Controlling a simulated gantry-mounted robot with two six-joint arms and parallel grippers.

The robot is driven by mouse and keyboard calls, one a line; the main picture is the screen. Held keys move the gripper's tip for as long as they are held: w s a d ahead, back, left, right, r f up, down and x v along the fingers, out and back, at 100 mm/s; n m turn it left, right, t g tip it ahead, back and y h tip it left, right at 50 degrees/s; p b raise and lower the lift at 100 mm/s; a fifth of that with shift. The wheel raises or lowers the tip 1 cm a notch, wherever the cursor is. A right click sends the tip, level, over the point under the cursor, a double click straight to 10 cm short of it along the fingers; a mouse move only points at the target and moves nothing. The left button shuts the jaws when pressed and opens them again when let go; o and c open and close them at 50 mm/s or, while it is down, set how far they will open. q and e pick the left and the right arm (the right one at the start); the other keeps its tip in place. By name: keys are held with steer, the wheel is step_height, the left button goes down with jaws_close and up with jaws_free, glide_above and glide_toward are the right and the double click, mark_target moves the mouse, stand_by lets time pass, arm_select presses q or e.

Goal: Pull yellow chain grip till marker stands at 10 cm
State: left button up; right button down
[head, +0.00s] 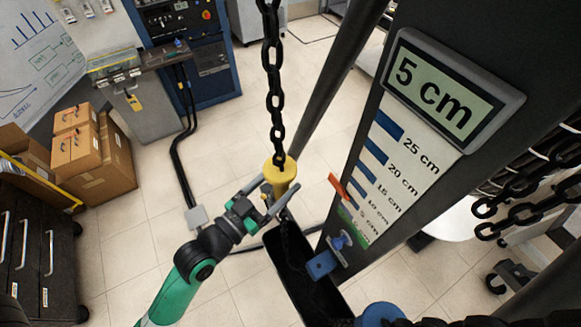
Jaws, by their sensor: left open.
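The yellow chain grip (281,174) hangs at the lower end of a dark chain (274,85), upright in mid-air. My left gripper (272,197) is open at the grip's lower left side, with its fingers close to the grip; I cannot tell whether they touch it. The display (436,92) on the dark post reads 5 cm. Below it is a scale (392,170) with blue bars from 25 cm down to 5 cm. The orange-red marker (338,187) stands tilted at the scale's left edge, low down. My right gripper is not in view.
A dark open bin (289,262) stands below the grip, beside the post. More dark chains (530,195) hang at the right. Cardboard boxes (88,155) and a dark drawer cabinet (38,258) are at the left. The tiled floor between is mostly free.

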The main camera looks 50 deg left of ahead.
arm_select(q)
steer(key=shift+w+a, duration=0.15)
steer(key=shift+w, duration=0.85)
steer(key=shift+w+a, duration=0.1)
steer(key=shift+w, duration=0.85)
jaws_close()
